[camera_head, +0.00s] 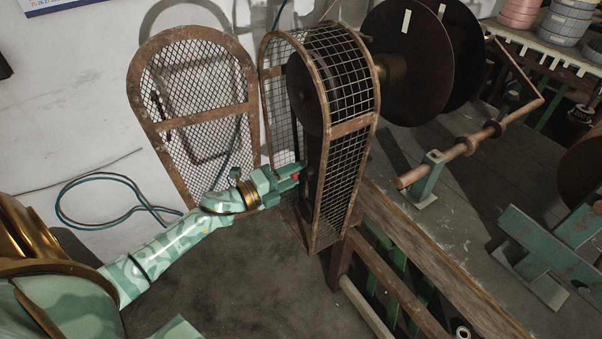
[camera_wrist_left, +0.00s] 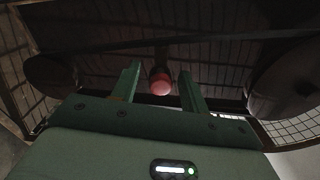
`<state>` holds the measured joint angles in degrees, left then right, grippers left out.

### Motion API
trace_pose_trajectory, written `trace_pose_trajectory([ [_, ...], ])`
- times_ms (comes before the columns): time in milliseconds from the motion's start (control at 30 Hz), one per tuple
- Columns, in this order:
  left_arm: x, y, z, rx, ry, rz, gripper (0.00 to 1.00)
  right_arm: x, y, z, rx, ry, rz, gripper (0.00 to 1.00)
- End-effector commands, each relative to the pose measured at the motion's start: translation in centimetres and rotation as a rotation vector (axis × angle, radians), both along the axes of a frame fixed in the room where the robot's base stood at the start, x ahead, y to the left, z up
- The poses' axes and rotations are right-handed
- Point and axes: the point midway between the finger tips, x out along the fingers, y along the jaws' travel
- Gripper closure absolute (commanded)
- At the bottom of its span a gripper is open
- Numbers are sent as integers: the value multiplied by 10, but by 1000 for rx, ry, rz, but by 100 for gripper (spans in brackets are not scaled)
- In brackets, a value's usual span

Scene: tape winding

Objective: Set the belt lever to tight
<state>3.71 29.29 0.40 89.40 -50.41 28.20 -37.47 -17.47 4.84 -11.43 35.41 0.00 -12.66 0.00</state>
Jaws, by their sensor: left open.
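The belt lever shows a round red knob (camera_wrist_left: 160,86) in the left wrist view, between and just beyond the fingertips of my left gripper (camera_wrist_left: 161,78). A dark stem rises behind the knob, and the rest of the lever is hidden or too dark to make out. In the head view my left gripper (camera_head: 291,176) reaches into the open side of the mesh belt guard (camera_head: 348,128). A small red spot of the knob (camera_head: 296,176) shows between the fingers. The fingers are open and not closed on it. My right gripper is not in view.
The guard's mesh door (camera_head: 196,105) stands open at the left. A dark pulley wheel (camera_head: 308,92) sits inside the guard, with frame bars close around the gripper. Large dark discs (camera_head: 409,62) and a workbench (camera_head: 440,205) are at the right. A hose (camera_head: 100,205) hangs at the left.

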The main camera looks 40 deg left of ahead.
Motion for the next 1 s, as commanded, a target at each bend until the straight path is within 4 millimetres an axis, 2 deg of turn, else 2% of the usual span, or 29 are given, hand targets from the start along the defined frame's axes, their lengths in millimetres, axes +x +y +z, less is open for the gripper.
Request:
trace_pose_trajectory([
  [167,16,-6,-1,-1,1,1,55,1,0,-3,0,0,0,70],
  [467,18,-8,0,-2,1,1,55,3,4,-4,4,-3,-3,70],
  [633,18,-7,-1,-1,2,1,100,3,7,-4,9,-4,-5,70],
  [833,15,-12,-1,0,4,1,100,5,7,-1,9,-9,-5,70],
  [1000,6,-35,0,-1,6,0,100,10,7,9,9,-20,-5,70],
])
